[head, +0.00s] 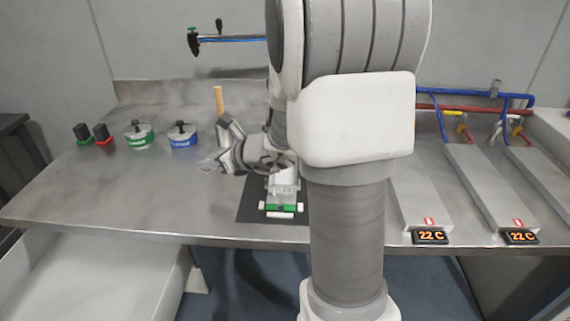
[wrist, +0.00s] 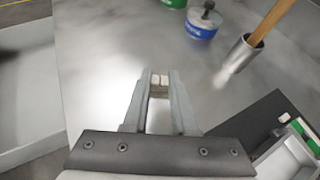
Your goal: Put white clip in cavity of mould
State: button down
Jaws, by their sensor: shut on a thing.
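In the head view my gripper (head: 213,163) points left above the steel bench, left of the mould; the clip is too small to make out there. The mould (head: 284,183) is a pale grey block on a dark mat (head: 247,210), with a green part and white pieces at its front. Part of the mould (wrist: 290,160) shows at the lower right of the wrist view. Its cavity cannot be made out clearly.
A metal cup (wrist: 240,55) with a wooden handle stands behind the gripper. Metal tracks (head: 480,185) lie at right. The bench's left front is clear.

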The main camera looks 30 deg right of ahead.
jog(key=s+d+r+n+g+y+p, duration=0.25)
jog(key=d+r+p, duration=0.2)
jog(key=d, duration=0.65)
jog(key=s+d+n+g+y+p, duration=0.1)
jog(key=s+d+n+y+p, duration=0.15)
jog(key=s+d, duration=0.8)
jog(key=shift+n, duration=0.4)
jog(key=w+f, duration=0.2)
jog(key=w, duration=0.1)
jog(key=w+a+f+b, duration=0.1)
jog(key=w+f, duration=0.1)
jog(key=w, duration=0.1)
jog(key=w+a+f, duration=0.1)
jog(key=w+f, duration=0.1)
jog(key=w, duration=0.1)
jog(key=shift+w+f, duration=0.1)
jog(key=shift+f+b, duration=0.5)
jog(key=shift+f, duration=1.5)
jog(key=shift+f, duration=0.1)
jog(key=c, duration=0.7)
grip_release()
